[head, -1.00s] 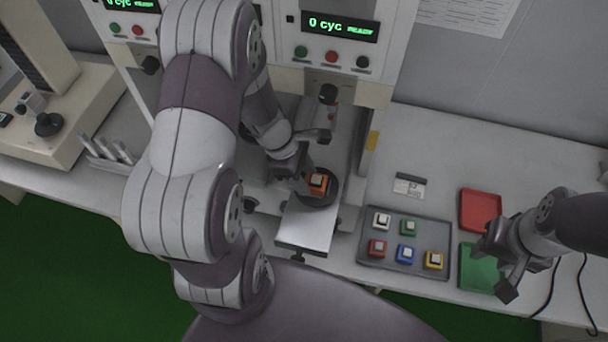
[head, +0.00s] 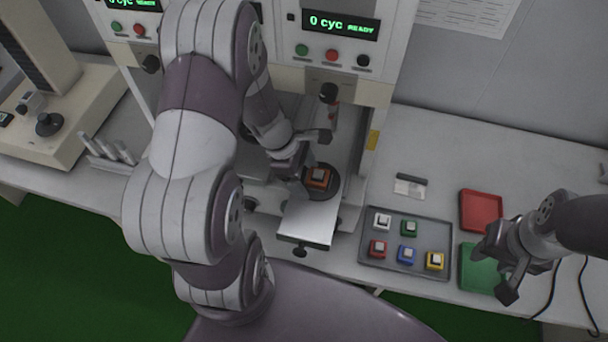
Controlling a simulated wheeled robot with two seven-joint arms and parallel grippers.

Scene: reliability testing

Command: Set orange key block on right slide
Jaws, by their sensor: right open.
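The orange key block (head: 319,178) sits on the dark round seat of the right slide (head: 306,222), under the right test machine. The block has a pale top and looks level. My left gripper (head: 299,171) is at the block's left and rear side, very close to it. The gap between its fingers is hidden, and I cannot tell whether it touches the block. My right gripper (head: 489,252) is open and empty, above the green tray at the right.
A grey tray (head: 372,254) holds several key blocks: white, green, red, blue and yellow. A red tray (head: 481,210) and a green tray (head: 478,270) lie to its right. The machine's dark plunger (head: 328,93) hangs behind the slide.

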